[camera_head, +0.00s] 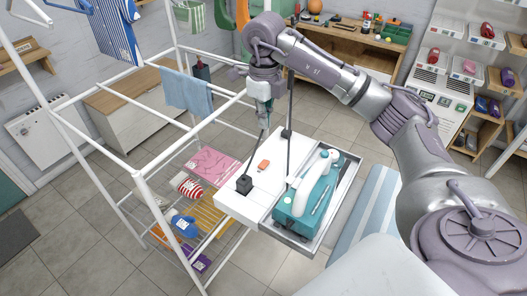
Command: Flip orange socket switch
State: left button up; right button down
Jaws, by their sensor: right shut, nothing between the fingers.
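The orange switch (263,166) sits on the white power strip (265,192), between two black plugs. One black plug (244,184) is at the near end of the strip and another black plug (287,134) is toward the far end. My right gripper (264,124) comes down from my right arm. It is shut and empty, above and beyond the orange switch, apart from it in the picture. Its fingertips are small and partly merge with a dark cord. Which way the switch is tilted is too small to tell. My left gripper is not in view.
A teal and white appliance (306,197) lies in the tray (350,178) just right of the strip. A white drying rack (140,172) with clothes stands on the left. A wooden bench (355,48) stands behind. Tiled floor is open between them.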

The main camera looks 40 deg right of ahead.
jog(key=p, duration=0.1)
send_over(264, 167)
notch_tip(264, 167, down, 6)
notch_tip(264, 167, down, 7)
jog(key=shift+w+d+r+p, duration=0.1)
jog(key=shift+w+p, duration=0.05)
jog(key=shift+p, duration=0.95)
jog(key=shift+f, duration=0.6)
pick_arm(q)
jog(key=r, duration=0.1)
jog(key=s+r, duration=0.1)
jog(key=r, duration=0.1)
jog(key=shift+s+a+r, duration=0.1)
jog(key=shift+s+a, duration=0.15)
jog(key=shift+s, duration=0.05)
pick_arm(e)
jog(key=shift+f, duration=0.25)
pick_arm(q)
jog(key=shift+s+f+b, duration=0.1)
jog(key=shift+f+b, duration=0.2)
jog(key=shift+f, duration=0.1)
